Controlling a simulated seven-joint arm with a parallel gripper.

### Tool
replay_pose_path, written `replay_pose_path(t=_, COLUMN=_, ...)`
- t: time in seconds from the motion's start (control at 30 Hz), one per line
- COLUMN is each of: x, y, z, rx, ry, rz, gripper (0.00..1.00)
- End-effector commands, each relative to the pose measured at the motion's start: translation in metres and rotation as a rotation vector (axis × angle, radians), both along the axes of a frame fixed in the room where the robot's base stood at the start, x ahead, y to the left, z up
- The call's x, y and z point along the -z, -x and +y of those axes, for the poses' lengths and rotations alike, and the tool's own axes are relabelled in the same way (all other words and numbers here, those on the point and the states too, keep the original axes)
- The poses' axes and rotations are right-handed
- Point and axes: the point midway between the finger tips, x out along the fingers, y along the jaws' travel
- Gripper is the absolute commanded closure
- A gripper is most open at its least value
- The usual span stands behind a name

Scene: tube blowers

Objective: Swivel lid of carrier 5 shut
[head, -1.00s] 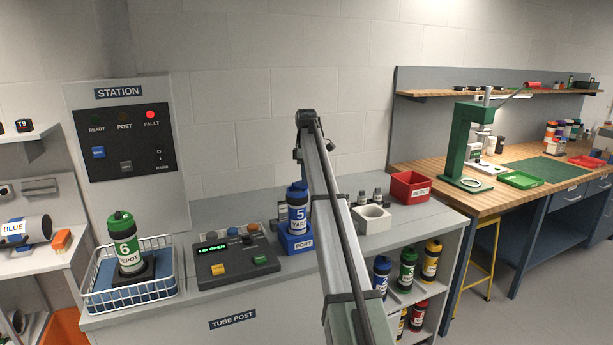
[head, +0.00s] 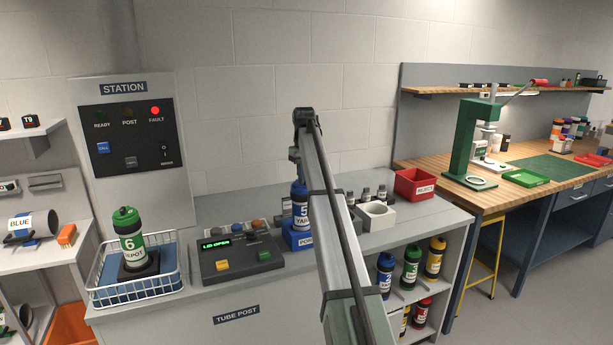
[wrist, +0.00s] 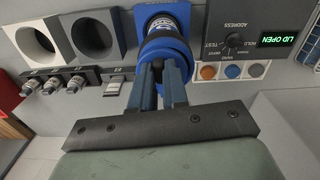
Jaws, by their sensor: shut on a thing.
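Carrier 5 (head: 301,214) is a blue tube with a white label. It stands upright in the blue port block (head: 300,240), partly hidden by my arm in the head view. In the wrist view its blue lid (wrist: 166,48) shows at its top end, with a dark band by it. My gripper (wrist: 161,72) is shut on the dark middle part of this lid, one finger on each side. In the head view most of my gripper is hidden behind my arm. The console display (head: 216,244) reads LID OPEN; it also shows in the wrist view (wrist: 279,39).
The console (head: 240,257) with knobs and buttons stands left of the port. A wire basket (head: 140,286) holds green carrier 6 (head: 131,240). A white holder (head: 375,216), small bottles and a red reject bin (head: 415,184) stand right. The FAULT lamp (head: 155,110) is lit red.

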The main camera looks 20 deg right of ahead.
Motion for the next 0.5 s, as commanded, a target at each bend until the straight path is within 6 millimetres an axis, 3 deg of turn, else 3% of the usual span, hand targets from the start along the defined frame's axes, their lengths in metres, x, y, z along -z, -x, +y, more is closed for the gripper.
replay_pose_path(t=0.5, x=-0.0004, y=0.0002, z=0.0074, rx=0.148, ry=0.0, rz=0.0, gripper=1.0)
